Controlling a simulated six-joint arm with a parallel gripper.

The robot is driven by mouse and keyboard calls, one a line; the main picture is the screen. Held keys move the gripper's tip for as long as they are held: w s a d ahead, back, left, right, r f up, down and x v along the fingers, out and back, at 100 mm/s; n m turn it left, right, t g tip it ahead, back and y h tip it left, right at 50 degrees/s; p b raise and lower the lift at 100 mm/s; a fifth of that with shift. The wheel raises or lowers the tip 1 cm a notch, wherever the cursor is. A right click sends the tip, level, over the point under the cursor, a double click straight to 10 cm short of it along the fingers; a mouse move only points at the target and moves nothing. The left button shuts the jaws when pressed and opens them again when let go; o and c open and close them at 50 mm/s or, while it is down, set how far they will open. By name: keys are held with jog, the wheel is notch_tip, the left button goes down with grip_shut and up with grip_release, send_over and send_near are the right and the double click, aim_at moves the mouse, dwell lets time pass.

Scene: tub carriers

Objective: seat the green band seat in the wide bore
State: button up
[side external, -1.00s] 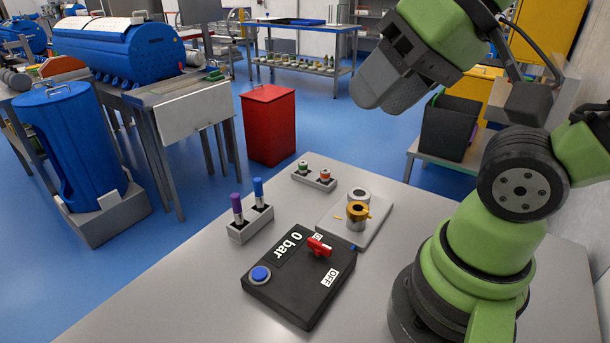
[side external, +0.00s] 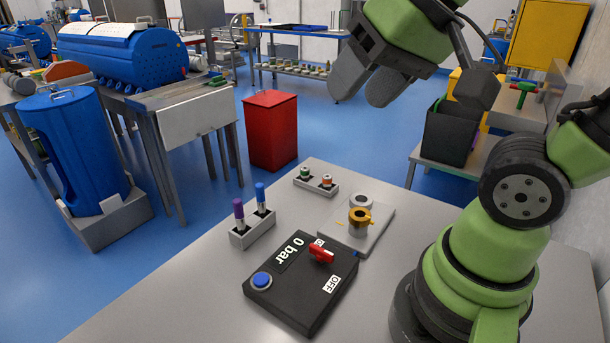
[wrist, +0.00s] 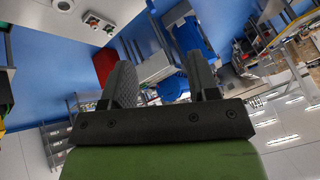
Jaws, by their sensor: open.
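The green band seat (side external: 304,172) stands in the small grey holder (side external: 317,187) at the back of the bench, beside a seat with an orange-red band (side external: 326,180). To its right, a light plate (side external: 381,228) carries a grey ring-shaped part (side external: 360,201) and a brass-coloured part with an open bore (side external: 359,220). I cannot tell which bore is the wide one. My gripper (side external: 362,92) is open and empty, high above the bench's back edge. In the wrist view the two fingers (wrist: 163,88) stand apart with nothing between them, and the holder (wrist: 98,20) shows upper left.
A black box (side external: 300,283) with a red lever (side external: 321,251), blue button and "0 bar" display sits in front. A second grey holder (side external: 252,233) holds purple- and blue-topped tools. A red bin (side external: 271,130) stands on the floor beyond. The front-left bench top is clear.

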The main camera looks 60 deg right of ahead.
jog(key=w+d+f+m+g+h, duration=0.1)
jog(key=w+d+f+m+h, duration=0.15)
jog(key=w+d, duration=0.5)
jog(key=m+g+h, duration=0.1)
jog(key=g+h, duration=0.1)
send_near(305, 168)
jog(key=f, duration=0.2)
jog(key=w+d+f, duration=0.1)
jog(key=shift+w+f+m+g, duration=0.1)
jog(key=shift+f+m+g, duration=0.15)
jog(key=shift+g, duration=0.05)
jog(key=shift+x, duration=2.75)
jog(key=shift+w, duration=0.15)
grip_shut()
